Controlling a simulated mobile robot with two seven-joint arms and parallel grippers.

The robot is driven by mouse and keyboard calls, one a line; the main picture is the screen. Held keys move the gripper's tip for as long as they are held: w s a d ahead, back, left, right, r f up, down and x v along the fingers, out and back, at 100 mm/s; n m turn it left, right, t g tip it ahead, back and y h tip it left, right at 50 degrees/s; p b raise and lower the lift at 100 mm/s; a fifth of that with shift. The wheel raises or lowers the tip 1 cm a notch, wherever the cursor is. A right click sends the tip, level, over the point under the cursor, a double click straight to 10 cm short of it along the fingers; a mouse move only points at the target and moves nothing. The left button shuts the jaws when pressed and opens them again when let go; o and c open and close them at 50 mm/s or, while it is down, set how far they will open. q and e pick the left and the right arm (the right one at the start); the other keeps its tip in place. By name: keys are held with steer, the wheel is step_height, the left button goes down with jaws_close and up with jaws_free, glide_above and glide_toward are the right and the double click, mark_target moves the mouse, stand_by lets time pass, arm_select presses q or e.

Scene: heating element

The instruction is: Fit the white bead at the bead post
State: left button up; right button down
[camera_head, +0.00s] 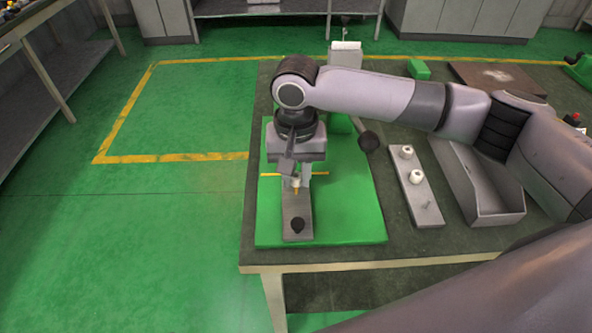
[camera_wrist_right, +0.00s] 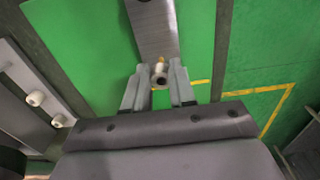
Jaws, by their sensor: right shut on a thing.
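My right gripper (camera_head: 295,181) points down over the grey plate (camera_head: 297,211) on the green mat. It is shut on a white bead, which shows between the fingertips in the right wrist view (camera_wrist_right: 159,77), its dark hole facing the camera. The brass-coloured bead post (camera_head: 296,191) stands on the plate just below the fingertips. In the right wrist view its yellow tip (camera_wrist_right: 161,60) shows right beside the bead's edge. I cannot tell whether the bead is around the post or just above it. My left gripper is out of view.
A grey strip (camera_head: 425,205) to the right holds two more white beads (camera_head: 406,152). A grey open tray (camera_head: 490,206) lies beyond it. The green mat (camera_head: 350,225) is clear at the front right.

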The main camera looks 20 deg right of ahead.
mark_target(296, 179)
steer(key=shift+r+p, duration=0.1)
steer(key=shift+p, duration=0.3)
steer(key=shift+f, duration=1.65)
stand_by(1.1)
steer(key=c, duration=0.8)
jaws_free()
steer(key=shift+c, duration=0.2)
step_height(296, 179, up, 7)
steer(key=shift+r, duration=0.1)
